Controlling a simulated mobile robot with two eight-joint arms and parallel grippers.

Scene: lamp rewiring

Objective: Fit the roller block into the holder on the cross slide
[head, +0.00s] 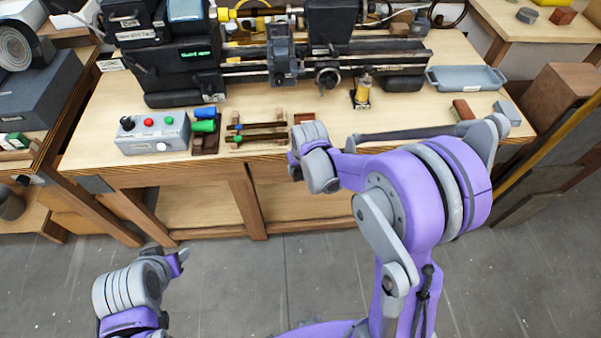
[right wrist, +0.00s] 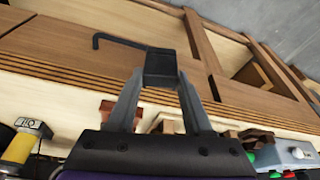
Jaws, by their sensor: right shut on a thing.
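My right gripper (right wrist: 160,78) is shut on a small black block (right wrist: 160,68) with a thin bent black rod (right wrist: 118,41) beside it, seemingly joined to it. I cannot tell whether this is the roller block; no rollers show. In the head view my right gripper (head: 295,167) is low at the bench's front edge, its fingertips mostly hidden by my wrist. The lathe's cross slide (head: 283,68) carries a dark upright block, likely the holder, apart from the gripper. My left gripper (head: 168,256) is over the floor before the bench; its jaw opening is unclear.
A grey control box (head: 152,134), green and blue-handled tools (head: 204,127) and a wooden rack (head: 258,134) stand along the bench front. A yellow oiler (head: 363,90) stands before the lathe. A grey tray (head: 466,78) and a reddish block (head: 463,110) are at right.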

